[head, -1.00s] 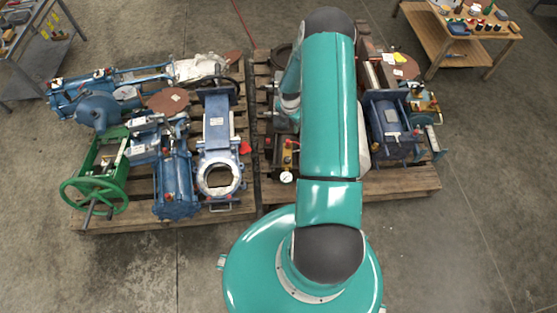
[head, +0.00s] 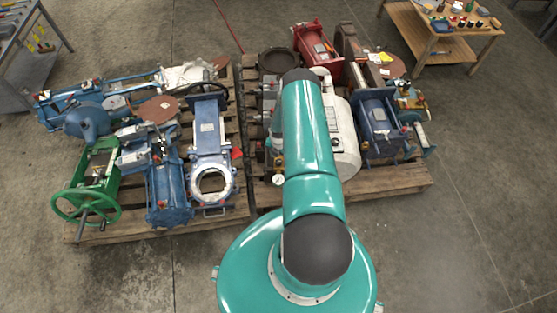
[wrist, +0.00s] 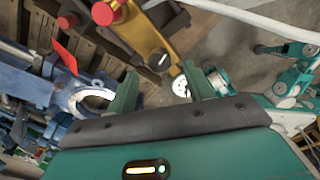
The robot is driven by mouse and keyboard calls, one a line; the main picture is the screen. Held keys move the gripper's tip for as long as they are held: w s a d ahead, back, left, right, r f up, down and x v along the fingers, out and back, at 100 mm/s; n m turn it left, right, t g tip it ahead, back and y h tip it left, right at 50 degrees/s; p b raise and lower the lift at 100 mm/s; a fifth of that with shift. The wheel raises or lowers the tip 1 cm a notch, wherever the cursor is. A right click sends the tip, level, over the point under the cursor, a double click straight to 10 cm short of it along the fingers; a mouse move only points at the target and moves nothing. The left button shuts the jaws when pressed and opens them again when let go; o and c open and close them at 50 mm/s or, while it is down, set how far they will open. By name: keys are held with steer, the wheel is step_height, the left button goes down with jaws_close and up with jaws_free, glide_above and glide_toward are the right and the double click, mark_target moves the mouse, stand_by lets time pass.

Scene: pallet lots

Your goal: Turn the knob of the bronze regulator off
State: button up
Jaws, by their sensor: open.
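The bronze regulator (wrist: 136,32) is a brass-coloured block at the top middle of the wrist view. It bears a black knob (wrist: 159,61) with a pale mark at its near end and red caps (wrist: 104,12) farther along. A white round gauge (wrist: 180,86) sits below the knob. My gripper (wrist: 163,84) is open and empty, its two green fingers spread, with the knob showing just beyond the gap between them. In the head view the gauge (head: 278,180) shows beside my arm, which hides most of the regulator and the gripper.
The right pallet (head: 395,182) is crowded with a white tank (head: 344,140), a blue motor (head: 378,125) and a red machine (head: 314,45). The left pallet (head: 150,225) holds blue valves and a green handwheel (head: 84,206). Bare floor lies in front.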

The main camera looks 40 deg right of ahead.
mark_target(279, 162)
steer(key=shift+f, duration=1.85)
steer(key=c, duration=1)
